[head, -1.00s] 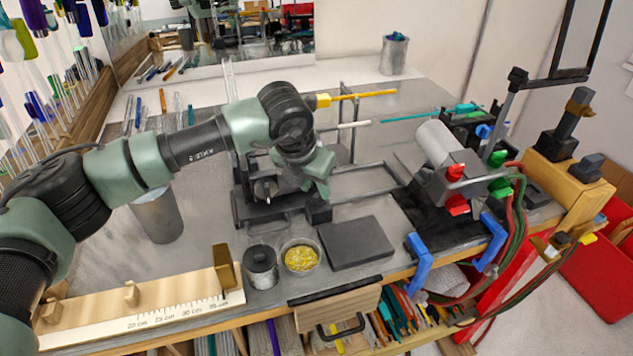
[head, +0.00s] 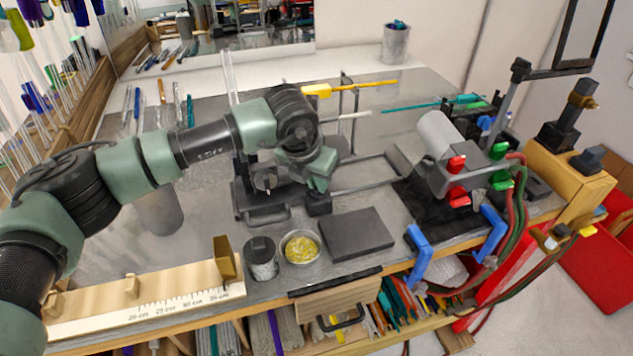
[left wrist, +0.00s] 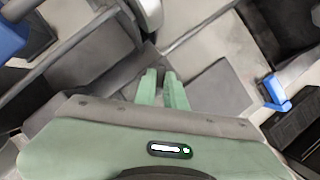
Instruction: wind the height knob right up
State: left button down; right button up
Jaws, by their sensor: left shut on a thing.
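My left gripper (head: 318,186) reaches down over the front right of a dark metal rod stand (head: 264,211) on the bench. In the left wrist view, its two green fingers (left wrist: 162,84) are close together and point at the dark base of the stand. They are shut on what looks like the height knob, at the stand's front corner block (head: 319,204). The knob itself is mostly hidden by the fingers, so I cannot read its turn. My right gripper is not in view.
A dark square pad (head: 357,234), a dish of yellow bits (head: 300,247) and a lidded jar (head: 262,264) stand in front. A wooden ruler rack (head: 150,306) lies at front left. Blue clamps (head: 419,256) and hoses are at right. A yellow rod (head: 365,86) is behind.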

pick_arm(q)
jog(key=n+b, duration=0.2)
jog(key=b, duration=0.1)
jog(key=n+y+b, duration=0.1)
jog(key=n+b, duration=0.1)
jog(key=b, duration=0.2)
jog(key=n+y+b, duration=0.1)
jog(key=n+b, duration=0.1)
jog(key=b, duration=0.2)
jog(key=shift+d+f+t, duration=0.25)
jog(key=shift+d+t, duration=0.05)
jog(key=shift+d, duration=0.05)
jog(key=shift+r+n+y+b, duration=0.25)
jog(key=shift+n+y+b, duration=0.45)
jog(key=shift+n+b, duration=0.85)
jog(key=c, duration=1.5)
grip_release()
jog(key=b+v, duration=0.2)
jog(key=v, duration=0.6)
jog(key=shift+w+d, duration=0.1)
jog(key=shift+w, duration=0.05)
